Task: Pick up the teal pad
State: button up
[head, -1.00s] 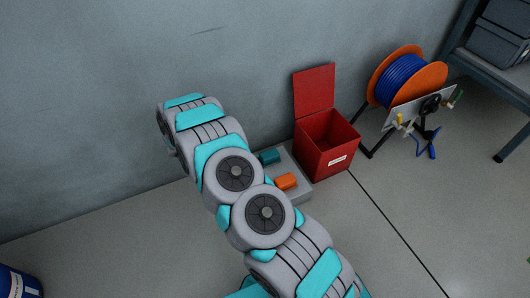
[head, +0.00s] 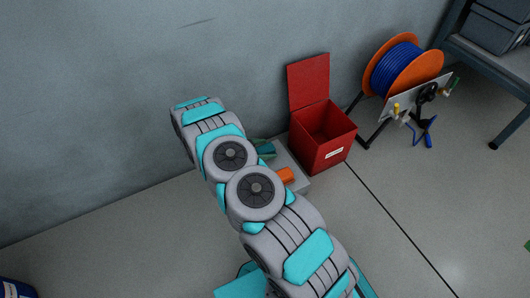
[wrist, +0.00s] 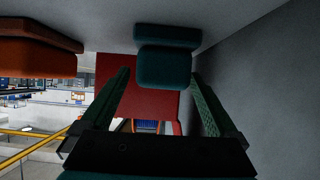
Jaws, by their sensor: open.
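The teal pad (head: 266,151) sits on a low grey platform (head: 299,183) by the wall, partly hidden by my arm in the head view. In the wrist view the teal pad (wrist: 165,66) is at the top centre. My gripper (wrist: 161,73) is open, with a dark green finger at either side of the pad in the picture. The pad's near end shows between the fingertips, with a narrow gap on both sides. I cannot tell whether the fingers touch it. In the head view a dark green piece by the pad seems to be part of my gripper.
An orange pad (head: 286,175) lies on the same platform, also at the wrist view's upper left (wrist: 38,57). An open red bin (head: 323,140) stands right beside the platform. A blue cable reel (head: 403,68) stands further right. The wall (head: 90,110) is close behind.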

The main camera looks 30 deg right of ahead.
jog(key=shift+c, duration=0.3)
jog(key=c, duration=1.4)
jog(key=shift+r, duration=0.15)
